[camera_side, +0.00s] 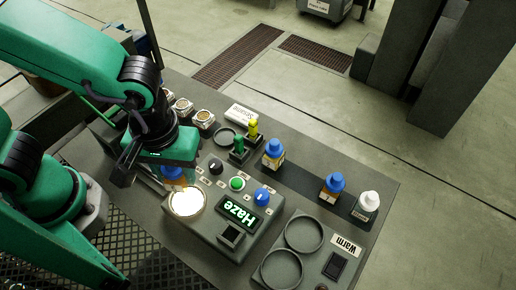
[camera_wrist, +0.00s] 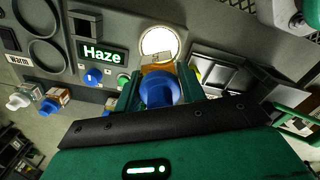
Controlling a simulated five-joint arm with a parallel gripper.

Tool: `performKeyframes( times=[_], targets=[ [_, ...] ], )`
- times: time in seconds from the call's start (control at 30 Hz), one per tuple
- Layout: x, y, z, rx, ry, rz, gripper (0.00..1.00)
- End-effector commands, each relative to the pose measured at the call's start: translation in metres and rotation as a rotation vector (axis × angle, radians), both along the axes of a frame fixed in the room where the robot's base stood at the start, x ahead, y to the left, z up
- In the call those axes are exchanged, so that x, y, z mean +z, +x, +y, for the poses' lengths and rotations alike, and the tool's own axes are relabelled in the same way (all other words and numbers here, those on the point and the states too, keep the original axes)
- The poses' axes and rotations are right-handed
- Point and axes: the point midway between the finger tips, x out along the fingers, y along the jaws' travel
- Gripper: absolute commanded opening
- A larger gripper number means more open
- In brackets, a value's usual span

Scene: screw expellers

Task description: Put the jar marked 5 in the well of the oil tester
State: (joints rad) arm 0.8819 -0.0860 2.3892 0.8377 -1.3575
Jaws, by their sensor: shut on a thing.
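My gripper (camera_side: 168,163) is shut on a blue-capped jar with amber contents (camera_side: 173,173). In the wrist view the jar's blue cap (camera_wrist: 160,89) sits between the green fingers of my gripper (camera_wrist: 159,84); no number on it can be read. The oil tester (camera_side: 255,240) is a grey box with a lit "Haze" display. Its round well (camera_side: 187,203) glows white. The held jar is beside the well, just behind it in the side view. In the wrist view the glowing well (camera_wrist: 157,40) lies just beyond the jar. I cannot tell the jar's height above the tester.
Two more blue-capped jars (camera_side: 273,155) (camera_side: 331,188) and a white-capped jar (camera_side: 366,206) stand on a dark strip. The tester carries a green button (camera_side: 237,184) and knobs. Empty rings (camera_side: 304,234) by a "Warm" sign lie right. Green and yellow upright pieces (camera_side: 238,146) stand behind.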

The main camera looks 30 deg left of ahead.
Motion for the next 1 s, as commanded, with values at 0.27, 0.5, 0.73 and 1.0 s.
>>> performKeyframes(
  times=[0.27,0.5,0.73,1.0],
  targets=[
    [-0.016,0.000,0.000,-0.001,0.002,0.002,0.07],
    [-0.033,0.000,0.000,-0.001,0.001,0.002,0.07],
    [-0.043,0.000,0.000,-0.001,0.001,0.000,0.07],
    [-0.045,0.000,0.000,-0.001,0.001,0.000,0.07]
  ],
)
